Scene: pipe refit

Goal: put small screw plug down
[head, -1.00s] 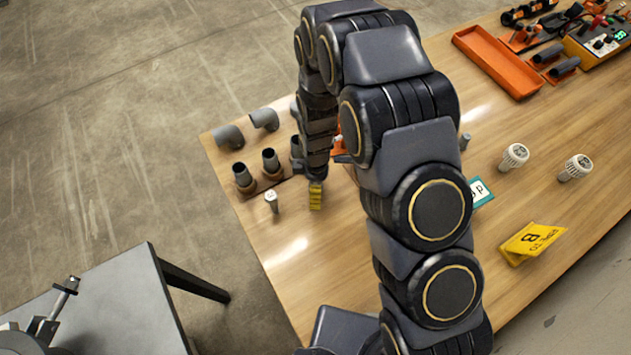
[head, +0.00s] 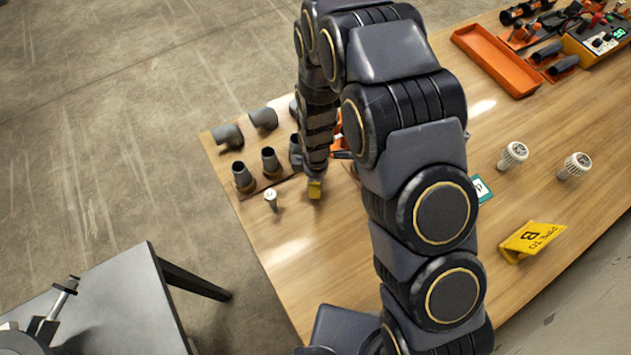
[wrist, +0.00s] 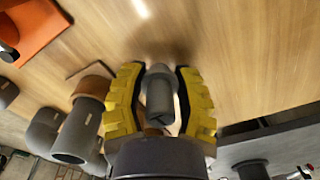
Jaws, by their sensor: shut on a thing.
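My gripper (head: 315,190) has yellow ribbed fingers and is low over the left part of the wooden table in the head view. In the wrist view my gripper (wrist: 160,92) is shut on a small grey cylindrical piece, the small screw plug (wrist: 160,98), which sits between the two fingers. The plug's lower end and any contact with the table cannot be made out. In the head view the held plug is hidden behind the fingers.
A white-topped plug (head: 270,196) stands just left of my gripper. Grey pipe pieces (head: 242,176) stand behind it. Two white plugs (head: 513,155) (head: 574,166), a yellow sign (head: 532,241) and an orange tray (head: 496,60) are to the right. Bare wood lies in front.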

